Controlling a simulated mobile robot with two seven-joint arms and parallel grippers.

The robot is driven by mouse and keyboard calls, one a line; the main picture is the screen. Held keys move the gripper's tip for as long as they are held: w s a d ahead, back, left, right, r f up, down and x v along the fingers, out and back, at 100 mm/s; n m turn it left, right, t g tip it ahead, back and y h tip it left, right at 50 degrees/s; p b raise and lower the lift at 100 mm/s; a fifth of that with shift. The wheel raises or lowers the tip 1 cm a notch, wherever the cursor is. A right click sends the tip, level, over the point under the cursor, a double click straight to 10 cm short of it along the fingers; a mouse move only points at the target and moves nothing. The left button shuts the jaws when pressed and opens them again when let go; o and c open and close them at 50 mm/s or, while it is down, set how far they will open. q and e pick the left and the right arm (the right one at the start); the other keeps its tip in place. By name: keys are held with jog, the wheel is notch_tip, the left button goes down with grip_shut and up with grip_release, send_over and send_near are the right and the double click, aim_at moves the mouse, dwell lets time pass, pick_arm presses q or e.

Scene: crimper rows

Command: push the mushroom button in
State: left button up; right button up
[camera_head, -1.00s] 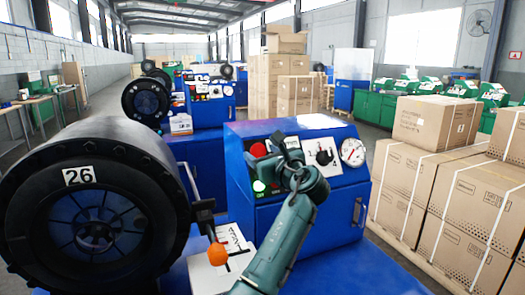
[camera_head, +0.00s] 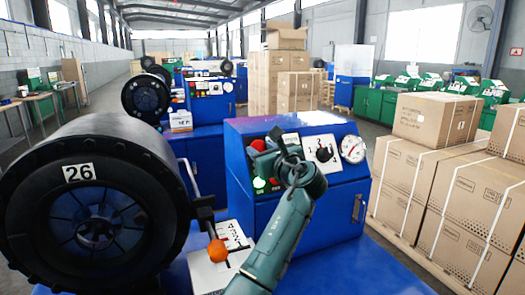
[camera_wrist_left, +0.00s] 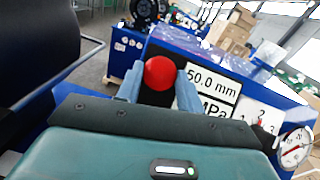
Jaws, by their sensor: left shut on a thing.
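The red mushroom button (camera_wrist_left: 159,73) shows in the left wrist view on the blue machine's sloped panel, between my two fingers. In the head view only part of the button (camera_head: 258,145) shows beside my gripper. My left gripper (camera_head: 262,158) is at the panel's left end, its fingers shut around the button; its fingers also show in the left wrist view (camera_wrist_left: 158,90). The button's base and stem are largely hidden by the fingers and gripper body. My right gripper is not in view.
The panel carries a green lamp (camera_head: 259,183), a rotary selector (camera_head: 323,154) and a round gauge (camera_head: 352,149). Stacked cartons (camera_head: 425,190) stand to the right.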

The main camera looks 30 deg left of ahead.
pick_arm(q)
grip_shut()
jog(key=shift+w+a+f+p, duration=0.1)
jog(key=shift+w+a+p, duration=0.15)
jog(key=shift+p, duration=0.2)
jog(key=shift+a+f, duration=0.15)
jog(key=shift+f, duration=0.05)
jog(key=o, duration=1.1)
grip_release()
jog(key=shift+f, duration=0.1)
jog(key=b+v, duration=0.2)
jog(key=v, duration=1.1)
jog(key=shift+b, duration=0.4)
jog(key=shift+s, duration=0.1)
